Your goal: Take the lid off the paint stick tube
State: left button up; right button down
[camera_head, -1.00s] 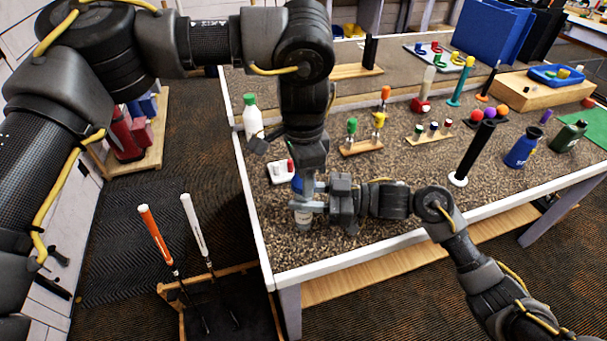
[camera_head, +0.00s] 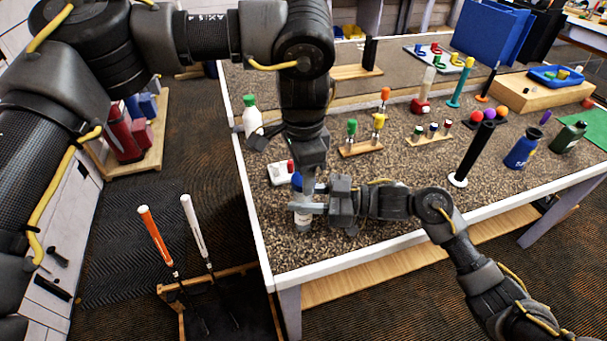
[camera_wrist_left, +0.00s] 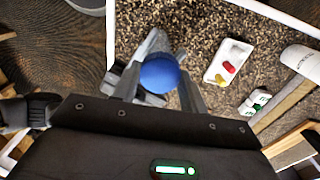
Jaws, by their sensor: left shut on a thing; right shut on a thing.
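The paint stick tube (camera_head: 303,222) stands upright near the table's front left corner, its pale lower body showing below my right gripper. Its blue lid (camera_head: 297,181) is partly hidden behind my left gripper (camera_head: 302,184), which reaches down from above and is shut on it. The round blue lid (camera_wrist_left: 158,74) also shows between the left fingers in the left wrist view. My right gripper (camera_head: 306,207) comes in from the right and is shut on the tube body. I cannot tell whether lid and tube still touch.
A white tray (camera_head: 279,173) with a red piece lies just behind the tube. A white bottle with a green cap (camera_head: 252,116) stands at the left edge. Wooden racks (camera_head: 360,147) and a black upright stick (camera_head: 474,150) stand farther right.

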pick_arm(q)
jog(key=shift+r, duration=0.65)
jog(key=shift+r, duration=0.1)
jog(key=shift+r, duration=1.9)
pick_arm(e)
jog(key=c, duration=0.9)
grip_release()
jog(key=shift+d, duration=0.15)
pick_arm(q)
jog(key=shift+f, duration=0.15)
pick_arm(e)
jog(key=shift+d, duration=0.3)
pick_arm(q)
notch_tip(320, 180, down, 2)
jog(key=b, duration=0.2)
jog(key=shift+f+b, duration=0.25)
jog(key=shift+b, duration=0.15)
pick_arm(e)
jog(key=shift+s+d, duration=0.15)
jog(key=shift+d, duration=1.7)
jog(key=shift+s+d, duration=0.15)
jog(key=shift+d, duration=1.75)
jog(key=shift+s+d, duration=0.15)
jog(key=shift+d, duration=1.7)
